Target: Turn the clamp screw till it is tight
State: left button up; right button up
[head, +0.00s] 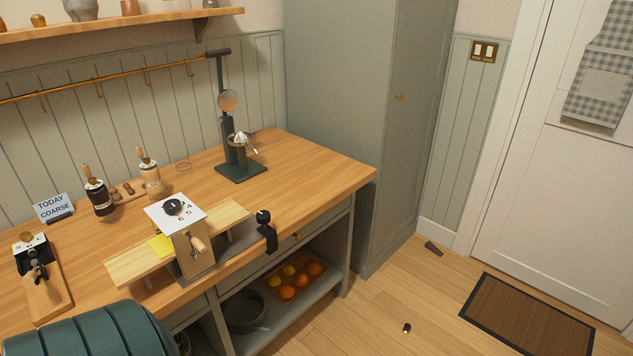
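A small black clamp (265,229) sits at the front edge of the wooden worktop (325,165). It has a round top above the wood and a dark body hanging down over the edge. Its screw is too small to make out, so I cannot tell how tight it is. A second device with a black handle (35,264) stands on a wooden board at the left; whether it has a screw is unclear. Neither of my grippers is in view.
A dial box (187,242) on a long board stands left of the clamp. Two hand mills (98,194) (150,175), a sign (54,206) and a lever press (236,145) stand behind. A teal ribbed object (95,335) fills the lower left. The floor at right is mostly clear.

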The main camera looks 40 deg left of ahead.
aim_at(262, 216)
jog(key=i+l+u, duration=0.1)
jog(key=i+u, duration=0.35)
jog(key=i+l+u, duration=0.25)
jog(key=i+u, duration=0.25)
jog(key=i+l+u, duration=0.45)
jog(key=k, duration=0.05)
